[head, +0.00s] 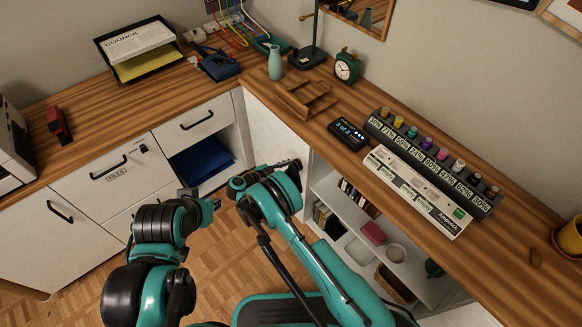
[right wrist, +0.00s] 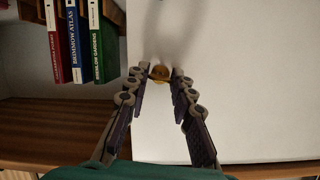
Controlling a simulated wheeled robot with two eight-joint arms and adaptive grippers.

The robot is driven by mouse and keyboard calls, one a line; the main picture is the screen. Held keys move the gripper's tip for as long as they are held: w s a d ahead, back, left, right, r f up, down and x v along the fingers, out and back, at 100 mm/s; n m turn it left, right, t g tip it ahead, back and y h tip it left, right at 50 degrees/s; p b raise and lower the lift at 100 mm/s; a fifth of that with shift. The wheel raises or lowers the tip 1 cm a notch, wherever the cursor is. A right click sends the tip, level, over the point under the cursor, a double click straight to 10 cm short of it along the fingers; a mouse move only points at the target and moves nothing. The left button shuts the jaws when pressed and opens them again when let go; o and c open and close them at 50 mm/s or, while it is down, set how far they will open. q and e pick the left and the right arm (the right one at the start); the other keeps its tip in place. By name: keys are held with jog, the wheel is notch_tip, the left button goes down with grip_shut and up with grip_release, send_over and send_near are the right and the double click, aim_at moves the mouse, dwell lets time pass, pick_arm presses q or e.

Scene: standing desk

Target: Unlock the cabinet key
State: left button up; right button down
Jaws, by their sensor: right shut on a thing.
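My right gripper (head: 292,164) is in front of the white cabinet door (head: 275,128), beside the open shelves. In the right wrist view, my right gripper (right wrist: 159,78) is shut on a small round gold-coloured piece (right wrist: 159,72) at the white panel (right wrist: 240,90). The piece looks like the key's head or a knob; I cannot tell which, and its far side is hidden. In the head view this piece is hidden. My left gripper (head: 209,204) is over the floor in front of the drawers, apart from the furniture. I cannot tell whether its fingers are open.
Open shelves (head: 325,186) with books lie right of the door; books (right wrist: 75,40) also show in the right wrist view. Drawers (head: 115,165), one with a dark lock-like piece, stand at left. The wooden desktop (head: 520,185) carries a label box, bottles and a clock.

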jog(key=c, duration=1.3)
grip_release()
jog(key=v, duration=0.7)
jog(key=shift+s+a+r, duration=0.1)
jog(key=shift+s+a, duration=0.05)
